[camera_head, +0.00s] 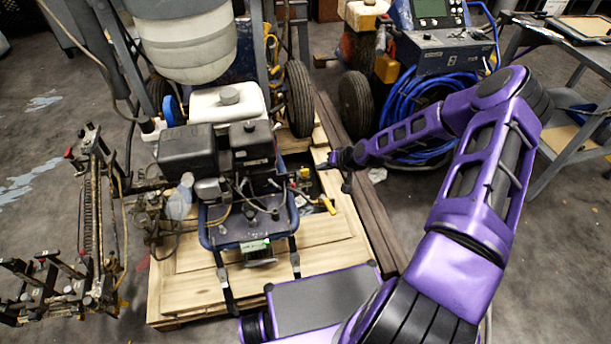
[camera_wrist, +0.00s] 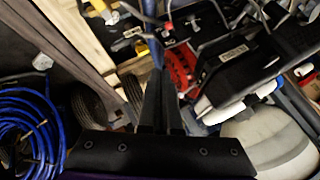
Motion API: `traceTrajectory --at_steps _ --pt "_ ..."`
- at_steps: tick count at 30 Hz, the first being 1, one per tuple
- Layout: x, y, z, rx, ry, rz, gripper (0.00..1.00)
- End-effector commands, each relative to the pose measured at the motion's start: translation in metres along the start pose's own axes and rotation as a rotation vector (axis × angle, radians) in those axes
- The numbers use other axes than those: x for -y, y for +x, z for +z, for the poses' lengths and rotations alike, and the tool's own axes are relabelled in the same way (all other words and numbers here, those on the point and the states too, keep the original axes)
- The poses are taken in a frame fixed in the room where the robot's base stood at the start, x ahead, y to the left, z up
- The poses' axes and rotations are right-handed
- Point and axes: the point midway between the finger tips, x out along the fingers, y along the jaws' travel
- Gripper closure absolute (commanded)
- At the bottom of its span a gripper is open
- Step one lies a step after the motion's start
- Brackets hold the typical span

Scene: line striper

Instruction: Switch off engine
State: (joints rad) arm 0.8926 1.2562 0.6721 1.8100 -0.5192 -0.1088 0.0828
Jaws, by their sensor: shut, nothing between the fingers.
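The line striper's engine (camera_head: 190,150) is a dark block with a black boxy top, in the middle left of the head view on a wooden pallet. In the wrist view the engine (camera_wrist: 255,60) fills the upper right, beside a red part (camera_wrist: 180,68). I cannot make out the engine switch for certain in either view. My gripper (camera_head: 322,166) is just right of the engine in the head view, apart from its black top. In the wrist view my gripper (camera_wrist: 160,75) has its two dark fingers together and empty, pointing toward the machine near the red part.
A white tank (camera_head: 228,103) stands behind the engine. A yellow-handled lever (camera_head: 328,205) sticks out at its right. A black wheel (camera_head: 298,98) and wooden beams (camera_head: 365,215) lie close to my arm. Coiled blue hose (camera_head: 405,105) hangs behind it. Open floor lies at far left.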

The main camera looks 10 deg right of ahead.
Motion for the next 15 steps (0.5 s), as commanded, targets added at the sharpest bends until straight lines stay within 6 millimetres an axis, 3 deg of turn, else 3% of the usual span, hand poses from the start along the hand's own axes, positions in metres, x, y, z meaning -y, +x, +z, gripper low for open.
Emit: traceTrajectory --at_steps 15 --pt "0.0086 -0.0016 0.0085 0.005 0.013 -0.051 1.0"
